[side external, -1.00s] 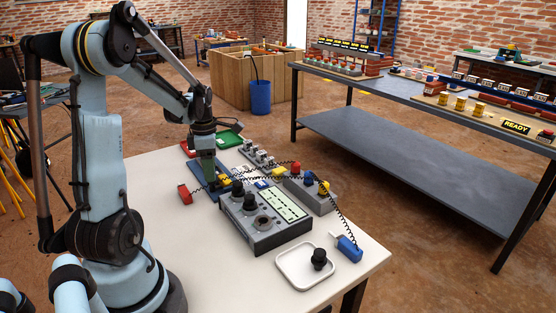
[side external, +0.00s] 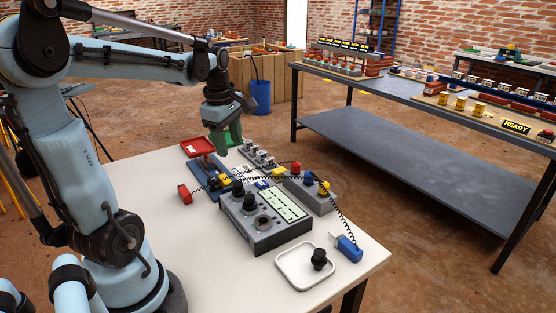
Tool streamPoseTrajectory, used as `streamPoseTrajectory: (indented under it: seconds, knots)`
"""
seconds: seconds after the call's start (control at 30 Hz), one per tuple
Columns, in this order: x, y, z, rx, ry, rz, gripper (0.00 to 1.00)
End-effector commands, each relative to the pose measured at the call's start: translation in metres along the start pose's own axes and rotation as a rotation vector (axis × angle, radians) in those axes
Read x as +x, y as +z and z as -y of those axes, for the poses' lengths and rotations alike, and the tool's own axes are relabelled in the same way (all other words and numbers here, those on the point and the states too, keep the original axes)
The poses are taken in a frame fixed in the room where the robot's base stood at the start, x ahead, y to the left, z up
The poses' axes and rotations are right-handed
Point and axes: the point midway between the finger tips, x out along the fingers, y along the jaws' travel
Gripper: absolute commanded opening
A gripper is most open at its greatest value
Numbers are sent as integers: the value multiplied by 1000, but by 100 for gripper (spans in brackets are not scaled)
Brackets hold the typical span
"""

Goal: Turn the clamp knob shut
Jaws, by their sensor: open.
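My gripper (side external: 226,137) is open, raised in the air above the far part of the pale table, with its greenish fingers pointing down. A blue fixture (side external: 203,186) lies on the table below it and to the left, with small yellow and dark parts at its right end. The gripper is apart from this fixture. I cannot clearly make out which small part is the clamp knob. A grey control box (side external: 283,237) stands nearer, with black knobs (side external: 249,202) on its top left and a pale green panel.
A white tray (side external: 285,277) holds a loose black knob (side external: 319,258). A grey button box (side external: 316,201), a blue plug (side external: 348,248) on a coiled cord, a red handle (side external: 185,194) and a red tray (side external: 197,146) surround the work. The table's front left is clear.

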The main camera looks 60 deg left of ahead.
Motion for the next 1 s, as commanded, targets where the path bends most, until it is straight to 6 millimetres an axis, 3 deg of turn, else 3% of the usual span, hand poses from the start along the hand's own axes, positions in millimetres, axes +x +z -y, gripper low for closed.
streamPoseTrajectory:
  seconds: [0.4, 1.0]
  knots:
    - [-4, 71, 22, 655, 158, -9, 52]
    - [0, 153, 72, 1563, 416, -110, 52]
